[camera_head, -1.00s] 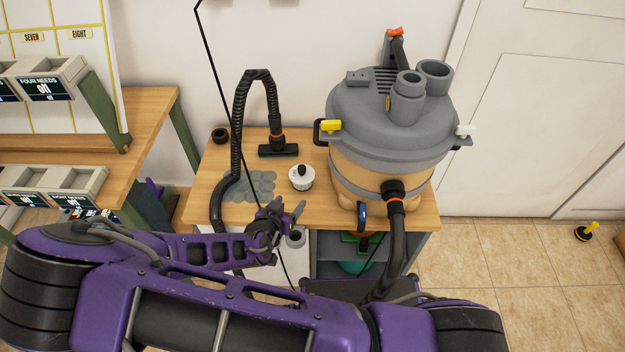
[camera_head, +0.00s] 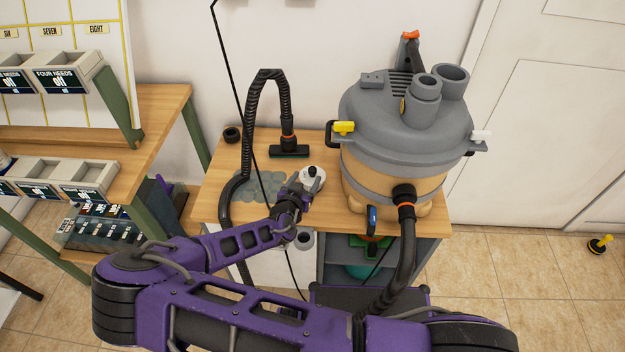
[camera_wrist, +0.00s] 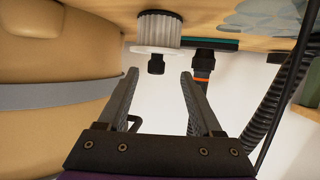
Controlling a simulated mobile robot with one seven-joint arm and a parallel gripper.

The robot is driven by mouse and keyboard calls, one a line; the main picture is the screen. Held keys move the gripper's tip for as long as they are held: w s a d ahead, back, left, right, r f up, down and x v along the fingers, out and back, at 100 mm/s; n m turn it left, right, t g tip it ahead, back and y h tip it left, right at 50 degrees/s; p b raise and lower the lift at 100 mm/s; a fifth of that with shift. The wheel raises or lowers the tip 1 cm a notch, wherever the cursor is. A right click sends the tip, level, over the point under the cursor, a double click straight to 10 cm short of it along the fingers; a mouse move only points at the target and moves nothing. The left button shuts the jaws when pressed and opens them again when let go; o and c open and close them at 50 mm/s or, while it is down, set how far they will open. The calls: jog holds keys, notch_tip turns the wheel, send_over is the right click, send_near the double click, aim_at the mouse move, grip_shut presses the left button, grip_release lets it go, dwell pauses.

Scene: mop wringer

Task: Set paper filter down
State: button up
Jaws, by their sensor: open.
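The paper filter (camera_head: 311,181) is a white pleated cylinder with a pale rim disc and a black knob. It stands on the wooden bench top, between the grey patch and the vacuum. My gripper (camera_head: 305,190) is at its near side and overlaps it in the head view. In the wrist view, which looks upside down, the filter (camera_wrist: 158,28) is beyond the fingertips of my open gripper (camera_wrist: 158,77). The black knob points into the gap between the fingers. I see clear space between the fingers and the knob, and nothing is held.
The large tan and grey vacuum (camera_head: 405,130) stands close on the right. A black hose (camera_head: 245,130) arches on the left, with a floor nozzle (camera_head: 290,151) behind the filter. A small black ring (camera_head: 232,134) sits farther back.

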aim_at(311, 172)
jog(key=x, duration=0.5)
jog(key=shift+w+d, duration=0.3)
jog(key=shift+d, duration=0.05)
jog(key=shift+r, duration=0.1)
grip_shut()
